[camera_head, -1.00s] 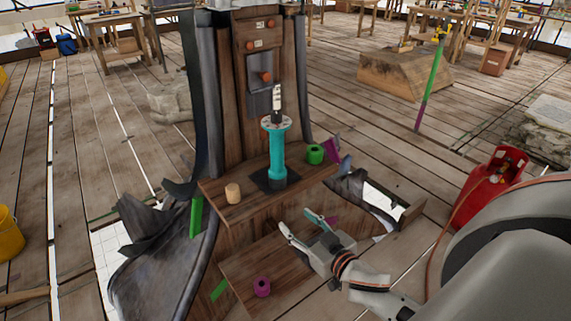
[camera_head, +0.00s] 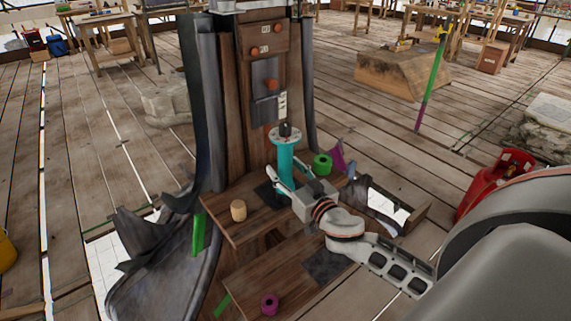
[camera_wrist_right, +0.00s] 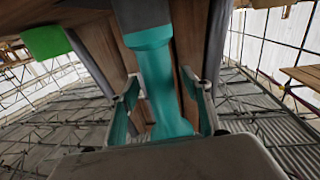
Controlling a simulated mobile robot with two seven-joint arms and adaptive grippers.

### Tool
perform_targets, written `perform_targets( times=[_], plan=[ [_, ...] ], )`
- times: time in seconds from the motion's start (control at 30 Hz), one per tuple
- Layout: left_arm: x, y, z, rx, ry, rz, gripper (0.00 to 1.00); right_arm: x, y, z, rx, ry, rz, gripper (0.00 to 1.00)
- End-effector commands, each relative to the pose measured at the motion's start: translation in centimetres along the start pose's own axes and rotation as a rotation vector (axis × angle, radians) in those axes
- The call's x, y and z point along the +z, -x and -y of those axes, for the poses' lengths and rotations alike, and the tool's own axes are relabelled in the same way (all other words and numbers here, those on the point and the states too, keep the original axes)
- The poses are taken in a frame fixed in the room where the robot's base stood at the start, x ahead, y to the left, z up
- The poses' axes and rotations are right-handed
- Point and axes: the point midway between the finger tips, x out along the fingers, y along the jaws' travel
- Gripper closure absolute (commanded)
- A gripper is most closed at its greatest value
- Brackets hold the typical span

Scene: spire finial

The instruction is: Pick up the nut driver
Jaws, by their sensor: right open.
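An upright teal cylinder (camera_head: 286,160), with a pale round flange and a dark stub on top, stands on the wooden step before the panel. It is the likeliest nut driver, but I cannot be sure. My right gripper (camera_head: 290,169) is open, with one finger on each side of it in the head view. In the right wrist view the teal cylinder (camera_wrist_right: 158,85) rises between the open fingers of my right gripper (camera_wrist_right: 166,92); I cannot tell whether they touch it. Its lower end is partly hidden by the gripper. My left gripper is not in view.
A tan cylinder (camera_head: 238,210) and a green ring (camera_head: 322,164) stand on the same step (camera_head: 222,228). A magenta ring (camera_head: 269,304) sits on the lower step. A panel with orange knobs (camera_head: 266,70) rises behind. A red canister (camera_head: 498,178) stands at right.

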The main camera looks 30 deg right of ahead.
Motion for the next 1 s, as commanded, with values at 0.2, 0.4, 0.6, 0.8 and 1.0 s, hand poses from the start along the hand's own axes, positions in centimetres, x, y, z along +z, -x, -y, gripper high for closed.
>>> perform_targets(
  times=[0.2, 0.4, 0.6, 0.8, 1.0],
  plan=[
    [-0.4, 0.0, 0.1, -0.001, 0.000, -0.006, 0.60, 0.0, -0.6, 0.0, 0.000, 0.000, 0.001, 0.52],
    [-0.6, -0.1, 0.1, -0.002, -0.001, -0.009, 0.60, 0.1, -0.6, 0.0, 0.000, 0.000, 0.001, 0.75],
    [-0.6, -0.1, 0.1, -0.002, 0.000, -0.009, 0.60, -0.3, -0.6, 0.0, -0.001, 0.000, -0.005, 0.98],
    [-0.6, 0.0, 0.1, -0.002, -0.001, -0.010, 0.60, -0.3, -0.6, 0.0, -0.001, 0.000, -0.005, 0.98],
    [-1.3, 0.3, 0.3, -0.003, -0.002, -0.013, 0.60, -2.2, -0.6, 0.0, 0.000, -0.001, -0.008, 0.98]
  ],
)
